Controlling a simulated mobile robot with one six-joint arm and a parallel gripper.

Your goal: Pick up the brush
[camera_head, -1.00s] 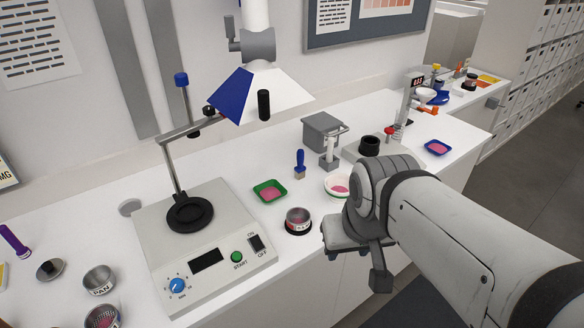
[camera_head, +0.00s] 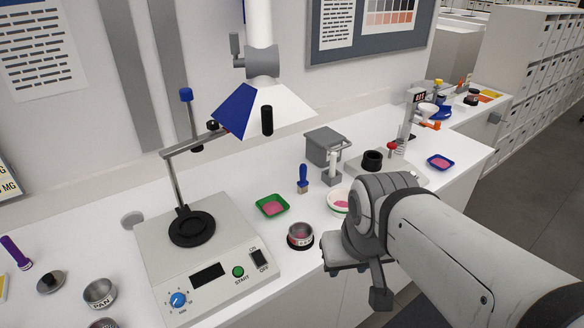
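The brush (camera_head: 303,178) has a blue handle and a pale bristle end. It stands upright, bristles down, on the white bench between the green tray and the grey box-shaped device. My gripper (camera_head: 358,278) is at the front edge of the bench, in front of and to the right of the brush and apart from it. The gripper is seen from behind, so its fingertips are partly hidden and I cannot tell if they are open.
A green tray (camera_head: 286,205) with pink powder, a round metal sieve (camera_head: 300,236) and a white bowl (camera_head: 333,207) stand near the brush. A grey shaker machine (camera_head: 160,250) is at left. The grey device (camera_head: 322,146) stands behind. A lamp shade (camera_head: 285,112) hangs above.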

